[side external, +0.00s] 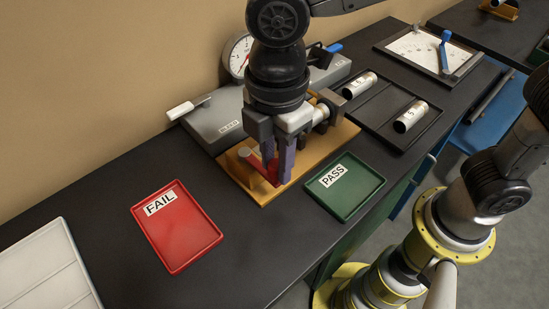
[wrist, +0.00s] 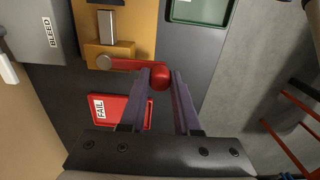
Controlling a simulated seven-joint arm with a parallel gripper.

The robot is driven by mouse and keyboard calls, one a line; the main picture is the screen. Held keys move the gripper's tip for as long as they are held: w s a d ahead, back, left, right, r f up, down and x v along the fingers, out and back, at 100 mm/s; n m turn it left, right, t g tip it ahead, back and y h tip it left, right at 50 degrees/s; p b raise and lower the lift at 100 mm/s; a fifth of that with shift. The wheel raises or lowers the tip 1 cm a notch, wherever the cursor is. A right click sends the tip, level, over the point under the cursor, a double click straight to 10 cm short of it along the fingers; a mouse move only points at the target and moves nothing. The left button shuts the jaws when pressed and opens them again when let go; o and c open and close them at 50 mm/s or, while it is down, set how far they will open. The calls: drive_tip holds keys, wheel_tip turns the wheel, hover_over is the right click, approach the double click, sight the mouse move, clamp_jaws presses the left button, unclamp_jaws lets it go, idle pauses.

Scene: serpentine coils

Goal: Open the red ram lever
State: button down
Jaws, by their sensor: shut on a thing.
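The red ram lever (wrist: 132,65) runs from a round pivot on an ochre block to a red ball knob (wrist: 160,78) in the wrist view. My gripper (wrist: 162,76) has its two purple fingers on either side of the knob, shut on it. In the side view my gripper (side external: 278,172) points down at the front of the ochre fixture (side external: 262,192), and the lever (side external: 256,162) shows partly beside the fingers. The fingers and wrist hide much of the fixture there.
A red FAIL tray (side external: 178,235) and a green PASS tray (side external: 345,197) flank the fixture. Behind it stand a grey box (side external: 215,122) with a white BLEED lever (side external: 187,108) and a dial gauge (side external: 238,56). Two metal cylinders lie in a dark tray (side external: 385,112) at the right.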

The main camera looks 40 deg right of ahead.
drive_tip(key=shift+d, duration=0.1)
drive_tip(key=c, duration=0.6)
unclamp_jaws()
drive_tip(key=shift+r, duration=0.1)
wheel_tip(320, 180, up, 14)
drive_tip(key=shift+f, duration=0.15)
